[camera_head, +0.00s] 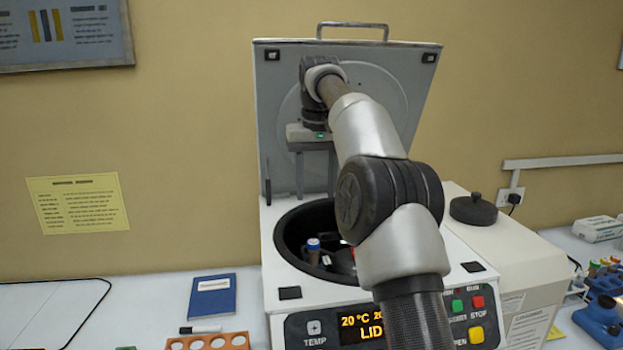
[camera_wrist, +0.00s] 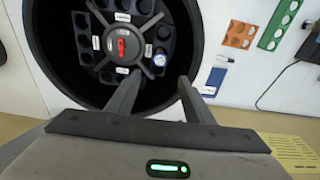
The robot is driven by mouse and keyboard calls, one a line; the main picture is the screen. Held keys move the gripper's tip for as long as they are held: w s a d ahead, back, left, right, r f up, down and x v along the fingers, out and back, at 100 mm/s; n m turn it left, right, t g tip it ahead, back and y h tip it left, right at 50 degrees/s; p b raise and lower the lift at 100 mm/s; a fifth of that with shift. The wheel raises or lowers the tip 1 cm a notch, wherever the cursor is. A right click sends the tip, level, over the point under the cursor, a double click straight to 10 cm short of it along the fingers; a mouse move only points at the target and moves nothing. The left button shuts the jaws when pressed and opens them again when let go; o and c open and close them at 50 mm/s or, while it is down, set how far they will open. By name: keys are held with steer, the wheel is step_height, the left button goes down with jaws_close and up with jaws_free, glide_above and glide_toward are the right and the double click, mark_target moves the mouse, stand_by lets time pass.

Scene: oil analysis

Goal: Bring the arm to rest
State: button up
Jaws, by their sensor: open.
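My gripper (camera_head: 316,180) hangs fingers-down over the back of the open centrifuge (camera_head: 288,264), in front of its raised lid (camera_head: 285,110). In the wrist view my gripper (camera_wrist: 155,95) is open, with its two fingers apart and nothing between them. The rotor (camera_wrist: 118,42) sits in the dark bowl below, with a red knob at its hub and several labelled buckets. My arm hides the right part of the bowl.
A blue notebook (camera_head: 212,297), a pen (camera_head: 200,329) and an orange rack (camera_head: 207,342) lie left of the centrifuge. A white box-like unit (camera_head: 515,262) with a dark knob stands to the right. A blue tube rack (camera_head: 598,313) is at the far right.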

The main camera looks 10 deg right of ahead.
steer(key=s+a+r+t, duration=0.1)
steer(key=s+r, duration=0.2)
steer(key=s, duration=0.6)
steer(key=s+a+r+t, duration=0.1)
steer(key=s+r, duration=0.2)
steer(key=s, duration=0.5)
steer(key=s+d+f+t, duration=0.1)
steer(key=s+f, duration=0.6)
steer(key=s, duration=0.3)
steer(key=s+d+f+t, duration=0.1)
steer(key=s+f, duration=0.5)
steer(key=s, duration=0.5)
steer(key=shift+f, duration=0.4)
